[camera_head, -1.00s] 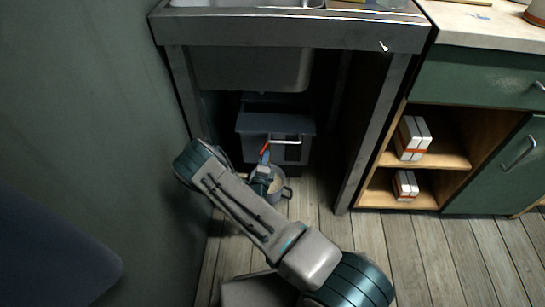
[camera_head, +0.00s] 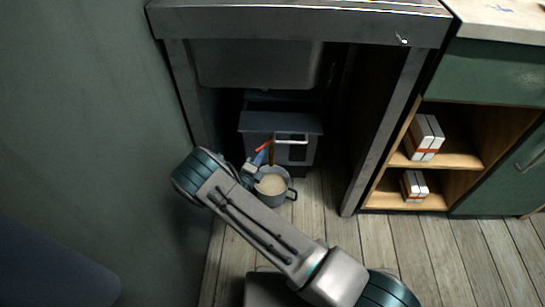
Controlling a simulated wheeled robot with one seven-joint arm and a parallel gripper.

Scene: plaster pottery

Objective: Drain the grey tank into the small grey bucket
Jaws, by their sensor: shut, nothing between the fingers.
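The grey tank (camera_head: 258,124) stands under the sink, with a light metal bar handle on its front. A red lever (camera_head: 263,146) shows at its front, beside a thin brownish vertical strip; I cannot tell whether that strip is a tap or liquid. The small grey bucket (camera_head: 289,188) stands upright on the floor below the tank's front and holds beige liquid. My gripper (camera_head: 260,158) is shut and empty, just left of and above the bucket, its tip close to the red lever. I cannot tell whether they touch. My wrist hides the bucket's left edge.
The metal sink frame (camera_head: 378,140) has legs on both sides of the tank. A green wall (camera_head: 80,130) is close on the left. A wooden shelf unit (camera_head: 440,161) with white boxes (camera_head: 424,138) stands right. The plank floor (camera_head: 330,215) right of the bucket is clear.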

